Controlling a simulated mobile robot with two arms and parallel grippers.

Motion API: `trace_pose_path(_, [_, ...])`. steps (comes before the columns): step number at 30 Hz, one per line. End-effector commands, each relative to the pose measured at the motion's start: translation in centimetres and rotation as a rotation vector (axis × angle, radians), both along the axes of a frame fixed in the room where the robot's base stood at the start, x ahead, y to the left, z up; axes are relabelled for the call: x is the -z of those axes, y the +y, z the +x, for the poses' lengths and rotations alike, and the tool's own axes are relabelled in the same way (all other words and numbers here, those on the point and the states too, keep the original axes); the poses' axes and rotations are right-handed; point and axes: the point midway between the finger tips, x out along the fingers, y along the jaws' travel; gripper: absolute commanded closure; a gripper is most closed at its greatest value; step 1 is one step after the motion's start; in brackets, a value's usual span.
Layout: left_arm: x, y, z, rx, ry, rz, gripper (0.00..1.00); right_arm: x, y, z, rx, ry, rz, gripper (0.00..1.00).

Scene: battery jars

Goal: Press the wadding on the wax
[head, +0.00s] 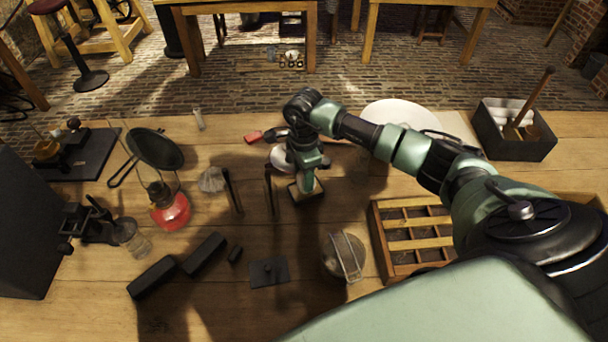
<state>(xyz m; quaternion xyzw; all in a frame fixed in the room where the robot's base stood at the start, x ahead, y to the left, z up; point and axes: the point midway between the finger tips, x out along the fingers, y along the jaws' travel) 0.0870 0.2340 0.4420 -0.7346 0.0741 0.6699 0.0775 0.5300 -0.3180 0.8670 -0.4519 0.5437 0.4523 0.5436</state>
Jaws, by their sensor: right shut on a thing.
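My right gripper (307,180) reaches in from the right and points down over the middle of the table. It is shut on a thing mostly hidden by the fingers. A small square brown piece with a pale edge (296,192) shows directly beneath the fingertips; I cannot tell whether they touch it. A pale, fluffy tuft that looks like wadding (211,180) lies apart, to the left. I cannot make out the wax. My left gripper is not in view.
Two dark upright posts (270,192) stand just left of my gripper. A red lamp (170,210) and black blocks (204,254) are farther left. A wire-handled round vessel (343,256) stands in front. A wooden divided tray (385,258) and a dark bin (515,148) are right.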

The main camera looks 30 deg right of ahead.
Motion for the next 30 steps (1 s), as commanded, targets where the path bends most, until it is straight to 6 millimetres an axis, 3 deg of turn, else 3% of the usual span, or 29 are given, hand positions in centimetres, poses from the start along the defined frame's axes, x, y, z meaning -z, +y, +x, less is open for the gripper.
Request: trace_pose_path(30, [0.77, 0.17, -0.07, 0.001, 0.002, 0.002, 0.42, 0.78, -0.02, 0.03, 0.001, -0.001, 0.000, 0.90])
